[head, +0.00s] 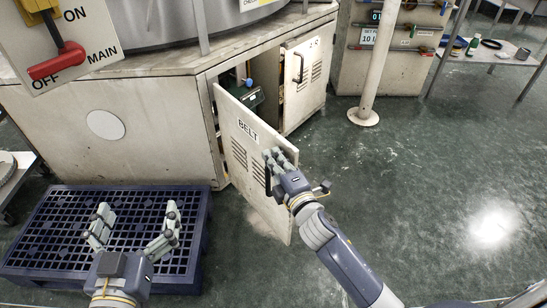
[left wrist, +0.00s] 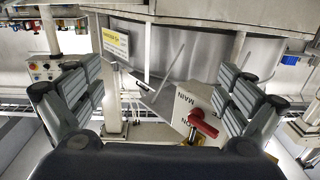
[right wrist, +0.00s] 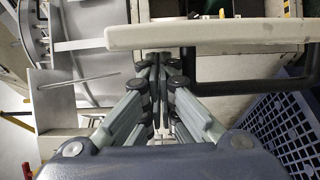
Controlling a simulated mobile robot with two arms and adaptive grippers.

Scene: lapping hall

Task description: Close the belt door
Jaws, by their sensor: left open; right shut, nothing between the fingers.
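The belt door (head: 241,140) is a cream panel marked BELT, with vent slots and a dark handle (head: 258,173). It stands ajar, swung out from the cabinet on its left edge. My right gripper (head: 279,158) has its fingers together at the door's labelled face, close to the handle. In the right wrist view the door's edge (right wrist: 210,33) crosses just ahead of the fingertips and the handle (right wrist: 215,73) lies right of them. Whether the fingertips touch the door I cannot tell. My left gripper (head: 133,228) is open and empty, away from the door.
The cabinet opening shows a dark green unit (head: 246,96) inside. A second vented door (head: 304,75) stands right of it. A blue pallet (head: 50,232) lies left of the belt door, under my left gripper. A red switch (head: 55,62) is at top left. Green floor at right is clear.

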